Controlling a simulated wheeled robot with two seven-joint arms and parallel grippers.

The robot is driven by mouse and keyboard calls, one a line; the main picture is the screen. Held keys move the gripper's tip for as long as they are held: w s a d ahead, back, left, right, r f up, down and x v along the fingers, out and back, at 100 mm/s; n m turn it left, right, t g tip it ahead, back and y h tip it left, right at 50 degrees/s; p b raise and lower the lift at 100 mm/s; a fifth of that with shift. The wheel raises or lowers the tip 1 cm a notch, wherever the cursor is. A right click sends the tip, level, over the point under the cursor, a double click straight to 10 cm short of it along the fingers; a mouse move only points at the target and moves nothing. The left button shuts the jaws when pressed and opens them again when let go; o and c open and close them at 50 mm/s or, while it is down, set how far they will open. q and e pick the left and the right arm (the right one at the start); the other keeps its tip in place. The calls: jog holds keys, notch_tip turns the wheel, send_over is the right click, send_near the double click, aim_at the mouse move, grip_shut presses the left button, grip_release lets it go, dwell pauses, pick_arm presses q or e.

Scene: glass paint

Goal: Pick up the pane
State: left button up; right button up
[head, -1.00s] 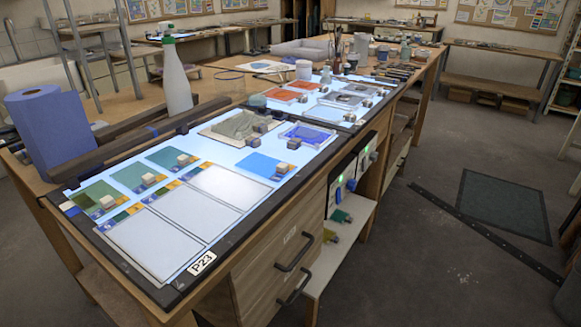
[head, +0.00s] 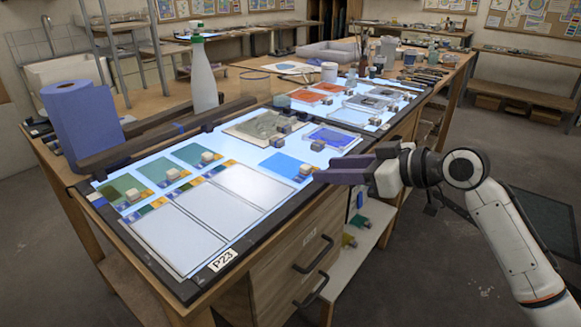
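Several glass panes lie flat on a lit light table (head: 184,276). A plain blue pane (head: 281,165) lies on its near right side, with a small block on its right end. A deeper blue pane (head: 333,137) lies behind it. Green panes (head: 158,170) lie on the left, and pale blank panes (head: 176,238) in front. My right gripper (head: 332,170) reaches in from the right over the table's right edge, close to the right of the plain blue pane. I see nothing between its fingers, but their gap is unclear. My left gripper is out of view.
A blue paper roll (head: 82,128) and a white bottle (head: 202,75) stand on the left. Dark bars (head: 140,135) line the table's back edge. Jars and brushes (head: 372,50) stand at the far end. Drawer handles (head: 313,257) stick out below the front edge.

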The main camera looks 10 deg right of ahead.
aim_at(308, 167)
jog(key=shift+r+p+x, duration=0.1)
jog(key=shift+p+x, duration=0.15)
jog(key=shift+x, duration=1.15)
jog(key=shift+r+p+x, duration=0.15)
jog(key=shift+p+x, duration=0.05)
jog(key=shift+x, duration=1.15)
jog(key=shift+w, duration=0.1)
grip_shut()
